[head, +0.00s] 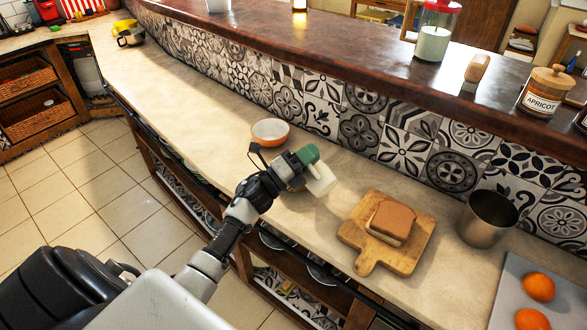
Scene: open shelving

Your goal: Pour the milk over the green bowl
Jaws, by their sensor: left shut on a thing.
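My left gripper (292,164) is above the light counter, shut on a white and green item (322,181) that looks like the milk. The item is tilted, with its white part pointing down to the right and its green part by my fingers. An orange bowl with a pale inside (270,131) stands farther back, apart from the gripper. I cannot see any liquid flowing. My right gripper is not in view.
A wooden board (366,258) with bread (391,222) lies right of the held item. A metal cup (487,218) and a grey tray (511,285) with oranges (538,287) stand farther right. A tiled wall and raised ledge (390,85) run behind.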

